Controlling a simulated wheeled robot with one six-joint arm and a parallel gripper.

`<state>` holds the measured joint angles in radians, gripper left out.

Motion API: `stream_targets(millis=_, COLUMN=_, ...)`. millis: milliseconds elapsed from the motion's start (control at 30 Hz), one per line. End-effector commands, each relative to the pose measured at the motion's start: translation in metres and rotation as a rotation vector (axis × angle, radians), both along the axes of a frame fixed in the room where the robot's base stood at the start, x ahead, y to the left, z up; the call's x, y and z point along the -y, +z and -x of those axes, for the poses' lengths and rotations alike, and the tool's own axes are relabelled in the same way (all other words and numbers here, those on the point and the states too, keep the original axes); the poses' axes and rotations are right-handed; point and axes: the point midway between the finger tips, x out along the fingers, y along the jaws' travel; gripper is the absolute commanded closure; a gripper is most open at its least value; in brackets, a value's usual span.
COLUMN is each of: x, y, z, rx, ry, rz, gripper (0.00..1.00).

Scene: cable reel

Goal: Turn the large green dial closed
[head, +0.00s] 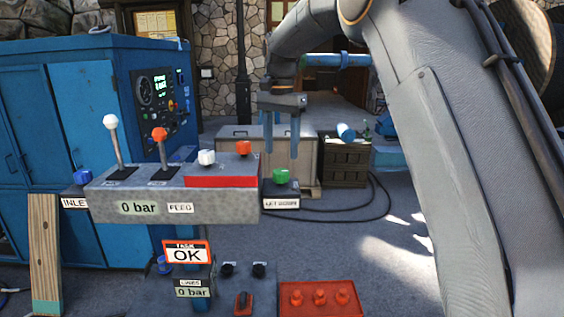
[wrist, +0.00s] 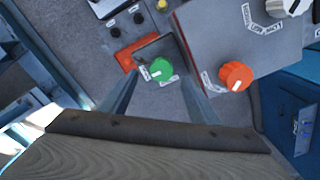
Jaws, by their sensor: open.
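The green dial (head: 281,176) sits on a small grey box at the right end of the control panel, above a white label. In the wrist view the green dial (wrist: 162,69) shows from above, with a white pointer mark on its left side. My gripper (head: 281,153) points down above the dial, its fingers open and apart from it. In the wrist view my gripper (wrist: 158,84) has one finger on each side of the dial, with nothing between them touching it.
An orange dial (head: 244,148) and a white dial (head: 206,157) stand left of the green one. White (head: 110,121) and orange (head: 159,134) levers rise from the panel (head: 105,207). A red tray (head: 320,309) lies below. A blue cabinet (head: 65,130) stands at left.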

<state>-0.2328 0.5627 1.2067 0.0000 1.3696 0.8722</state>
Motion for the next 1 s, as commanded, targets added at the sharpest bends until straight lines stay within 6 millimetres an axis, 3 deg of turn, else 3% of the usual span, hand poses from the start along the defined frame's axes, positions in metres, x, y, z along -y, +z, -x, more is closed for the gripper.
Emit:
stream_targets(millis=167, x=0.001, y=-0.001, z=-0.003, rx=-0.005, ry=-0.022, rz=0.001, gripper=0.44)
stream_targets(millis=500, x=0.006, y=-0.051, z=-0.003, rx=-0.008, ry=-0.029, rz=0.002, gripper=0.44)
stream_targets(millis=700, x=0.005, y=-0.069, z=-0.004, rx=-0.004, ry=-0.026, rz=0.001, gripper=0.44)
stream_targets(millis=1000, x=0.003, y=-0.073, z=-0.004, rx=-0.003, ry=-0.024, rz=0.0, gripper=0.44)
